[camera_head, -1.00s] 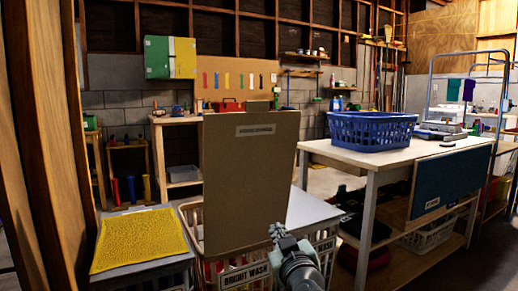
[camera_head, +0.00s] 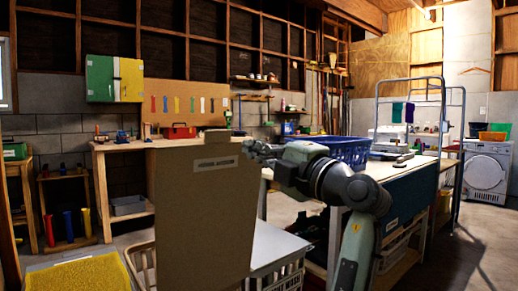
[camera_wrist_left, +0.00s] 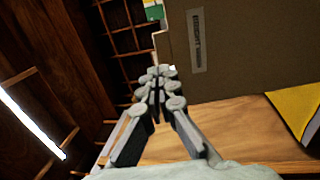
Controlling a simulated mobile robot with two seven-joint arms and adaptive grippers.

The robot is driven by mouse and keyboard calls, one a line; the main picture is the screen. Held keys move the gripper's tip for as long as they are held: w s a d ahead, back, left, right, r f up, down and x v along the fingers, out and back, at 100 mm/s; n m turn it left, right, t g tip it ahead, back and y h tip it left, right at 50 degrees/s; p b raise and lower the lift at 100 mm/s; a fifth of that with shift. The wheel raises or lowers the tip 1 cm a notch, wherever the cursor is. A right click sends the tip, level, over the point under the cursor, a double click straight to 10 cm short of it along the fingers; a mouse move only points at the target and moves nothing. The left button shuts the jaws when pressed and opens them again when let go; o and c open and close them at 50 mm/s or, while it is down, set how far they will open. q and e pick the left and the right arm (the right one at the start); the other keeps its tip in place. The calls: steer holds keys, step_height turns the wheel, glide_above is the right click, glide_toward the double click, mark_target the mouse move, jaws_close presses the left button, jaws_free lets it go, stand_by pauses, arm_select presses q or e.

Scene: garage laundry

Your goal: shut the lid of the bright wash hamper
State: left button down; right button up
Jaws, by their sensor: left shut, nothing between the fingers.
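The bright wash hamper's tan lid (camera_head: 205,215) stands upright, with a pale label near its top. It also fills the upper right of the left wrist view (camera_wrist_left: 250,60). Only part of the hamper's pale slatted basket (camera_head: 143,262) shows, left of the lid at the bottom of the head view. My left gripper (camera_head: 252,147) is shut and empty at the lid's upper right edge in the head view. In the left wrist view its closed fingertips (camera_wrist_left: 157,82) are beside the lid's edge; I cannot tell whether they touch. My right gripper is not in view.
A yellow-topped hamper (camera_head: 80,277) is at the left and a grey-lidded basket (camera_head: 275,247) at the right of the lid. A table (camera_head: 385,171) with a blue basket (camera_head: 345,152) stands behind my arm. Open floor (camera_head: 475,240) lies at the right.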

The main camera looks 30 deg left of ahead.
mark_target(220, 134)
arm_select(q)
steer(key=p+x, duration=0.2)
steer(key=x, duration=0.6)
steer(key=shift+w+a+r, duration=0.1)
steer(key=shift+w+a, duration=0.05)
steer(key=shift+a, duration=0.2)
steer(key=shift+w+a, duration=0.25)
steer(key=shift+a, duration=0.3)
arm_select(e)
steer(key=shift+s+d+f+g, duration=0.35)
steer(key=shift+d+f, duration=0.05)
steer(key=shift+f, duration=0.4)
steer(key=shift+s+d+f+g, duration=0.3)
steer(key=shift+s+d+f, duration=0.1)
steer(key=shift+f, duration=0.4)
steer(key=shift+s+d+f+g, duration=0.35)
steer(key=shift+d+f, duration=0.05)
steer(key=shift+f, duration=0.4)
